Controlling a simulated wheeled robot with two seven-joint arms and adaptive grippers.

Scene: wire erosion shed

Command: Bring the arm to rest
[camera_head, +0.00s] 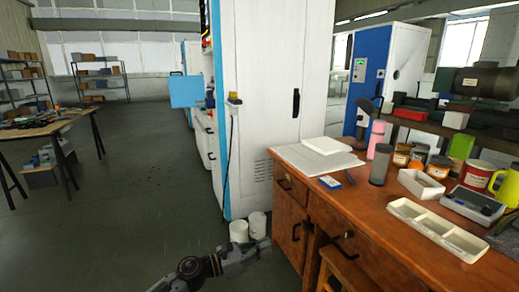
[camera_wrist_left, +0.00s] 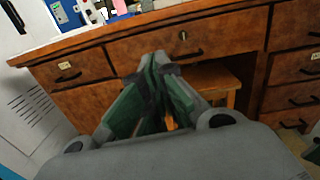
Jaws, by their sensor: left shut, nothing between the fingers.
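My left gripper (camera_head: 262,246) shows at the bottom of the head view, low in front of the wooden desk (camera_head: 372,209). Its dark arm comes in from the bottom edge. In the left wrist view the gripper (camera_wrist_left: 160,62) points at the desk's drawer fronts (camera_wrist_left: 187,39), and its green-padded fingers are closed together at the tips with nothing between them. It is apart from the things on the desk top. My right gripper is in neither view.
White buckets (camera_head: 239,231) stand by the tall white cabinet (camera_head: 270,100). A wooden stool (camera_wrist_left: 215,80) sits under the desk. Open floor (camera_head: 130,190) lies left.

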